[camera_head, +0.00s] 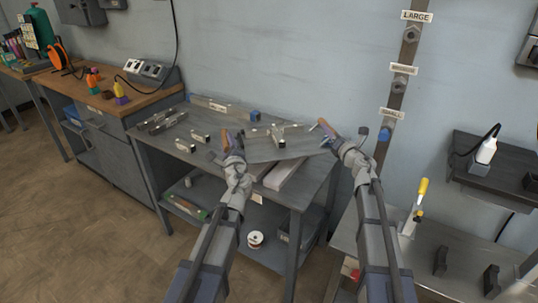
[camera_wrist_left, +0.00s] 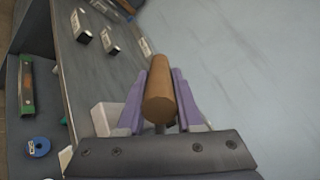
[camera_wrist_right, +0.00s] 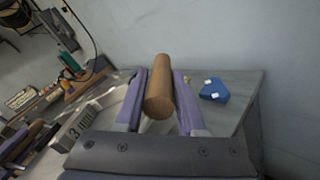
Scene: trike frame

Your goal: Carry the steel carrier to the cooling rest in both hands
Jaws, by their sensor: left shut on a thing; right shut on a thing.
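The steel carrier (camera_head: 265,151) is a flat grey plate with a brown round handle at each end and a small metal piece on top. It is over the grey table, roughly level; I cannot tell whether it touches what is beneath. My left gripper (camera_head: 231,152) is shut on its left handle, which shows between purple fingers in the left wrist view (camera_wrist_left: 160,97). My right gripper (camera_head: 338,139) is shut on its right handle, also seen in the right wrist view (camera_wrist_right: 159,95). A pale bar (camera_head: 285,177) shows partly under the carrier. I cannot tell which thing is the cooling rest.
The grey table (camera_head: 185,158) holds several small metal blocks on its left and a blue block (camera_head: 255,115) at the back. A wooden-topped bench (camera_head: 125,105) adjoins on the left. A wall strip with labelled nuts (camera_head: 398,85) rises behind on the right. A lower bench (camera_head: 450,262) stands front right.

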